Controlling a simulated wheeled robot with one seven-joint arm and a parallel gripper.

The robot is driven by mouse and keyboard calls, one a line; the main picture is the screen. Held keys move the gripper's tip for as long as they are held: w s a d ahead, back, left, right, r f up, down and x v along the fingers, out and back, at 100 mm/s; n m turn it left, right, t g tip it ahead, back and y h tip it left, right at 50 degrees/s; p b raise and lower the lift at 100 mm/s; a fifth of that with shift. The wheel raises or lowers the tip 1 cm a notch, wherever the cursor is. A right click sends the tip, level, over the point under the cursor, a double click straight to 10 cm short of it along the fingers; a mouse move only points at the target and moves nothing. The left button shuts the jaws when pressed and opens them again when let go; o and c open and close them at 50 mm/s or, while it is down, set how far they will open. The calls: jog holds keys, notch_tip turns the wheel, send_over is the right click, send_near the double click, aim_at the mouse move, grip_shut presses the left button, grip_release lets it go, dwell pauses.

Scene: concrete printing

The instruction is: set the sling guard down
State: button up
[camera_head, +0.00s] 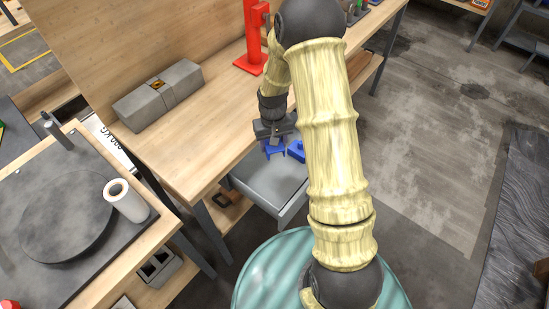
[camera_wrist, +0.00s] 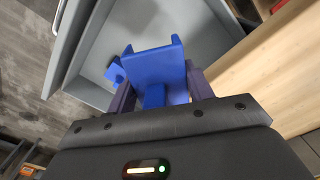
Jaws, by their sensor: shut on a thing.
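The blue sling guard (camera_wrist: 158,68) is a channel-shaped piece. In the wrist view it is between the two dark fingers of my gripper (camera_wrist: 158,88), which is shut on it. In the head view my gripper (camera_head: 274,138) points down over the open grey drawer (camera_head: 262,187), with the sling guard (camera_head: 273,149) just below its fingers. The drawer also shows behind the guard in the wrist view (camera_wrist: 205,35). Whether the guard touches the drawer floor I cannot tell.
A second blue piece (camera_head: 296,150) lies in the drawer, close to the guard; it shows partly in the wrist view (camera_wrist: 115,72). The drawer's front part is bare. The wooden bench (camera_head: 190,150) carries a grey block (camera_head: 158,95) and a red stand (camera_head: 252,50).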

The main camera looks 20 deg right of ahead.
notch_tip(320, 180, down, 7)
jog(key=s+n+b, duration=0.2)
jog(key=n+b, duration=0.5)
jog(key=b, duration=0.2)
jog(key=shift+s+a, duration=0.15)
jog(key=shift+f, duration=0.1)
send_over(274, 182)
jog(key=shift+f, duration=3.1)
jog(key=shift+f+b, duration=0.3)
jog(key=shift+f, duration=1.55)
jog(key=shift+f, duration=0.25)
